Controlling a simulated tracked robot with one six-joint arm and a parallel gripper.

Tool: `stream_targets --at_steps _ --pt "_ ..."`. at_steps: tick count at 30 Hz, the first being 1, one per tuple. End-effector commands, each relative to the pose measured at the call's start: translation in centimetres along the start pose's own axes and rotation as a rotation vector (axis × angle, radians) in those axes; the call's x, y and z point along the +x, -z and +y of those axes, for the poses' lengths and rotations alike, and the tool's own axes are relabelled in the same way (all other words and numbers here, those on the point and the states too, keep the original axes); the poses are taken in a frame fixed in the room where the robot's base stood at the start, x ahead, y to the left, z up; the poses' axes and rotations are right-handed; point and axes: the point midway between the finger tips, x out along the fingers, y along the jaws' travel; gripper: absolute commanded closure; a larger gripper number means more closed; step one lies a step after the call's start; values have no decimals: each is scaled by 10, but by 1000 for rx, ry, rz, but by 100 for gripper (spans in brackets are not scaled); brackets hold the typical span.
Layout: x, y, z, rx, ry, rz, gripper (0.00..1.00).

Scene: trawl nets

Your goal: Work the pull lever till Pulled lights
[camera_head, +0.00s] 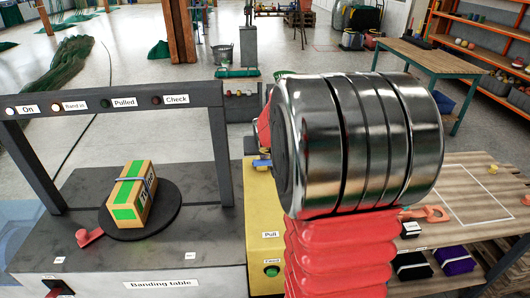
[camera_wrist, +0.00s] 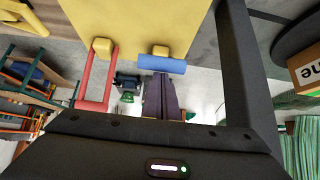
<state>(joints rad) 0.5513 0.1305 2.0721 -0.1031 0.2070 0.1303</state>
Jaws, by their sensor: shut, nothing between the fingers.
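The pull lever's blue handle (camera_wrist: 162,64) sticks out from the yellow cabinet (camera_wrist: 120,20) in the wrist view. In the head view the blue handle (camera_head: 262,163) shows in part above the Pull label (camera_head: 269,235), beside my arm. My gripper (camera_wrist: 165,80) appears shut and empty, its fingers just below the handle in the wrist picture; contact cannot be told. My arm hides the gripper in the head view. The Pulled lamp (camera_head: 105,103) is dark green and unlit. The On lamp (camera_head: 10,111) and Band in lamp (camera_head: 56,107) are lit; the Check lamp (camera_head: 156,100) is dark.
A red loop handle (camera_wrist: 95,85) hangs left of the blue one. A dark arch (camera_head: 110,100) stands over the banding table (camera_head: 60,240), where a green-banded carton (camera_head: 131,195) sits on a round plate (camera_head: 165,215). A wooden bench (camera_head: 450,190) stands right.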

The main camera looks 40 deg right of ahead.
Motion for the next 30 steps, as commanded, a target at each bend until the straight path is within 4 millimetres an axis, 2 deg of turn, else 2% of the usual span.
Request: stream_targets --at_steps 1,14,20,30 --pt "7 -36 0 -1 -4 -80 100" --pt "8 -37 0 -1 -4 -81 100" --pt "5 -30 -1 -3 -2 -72 100" --pt "-12 10 1 -2 1 -25 100"
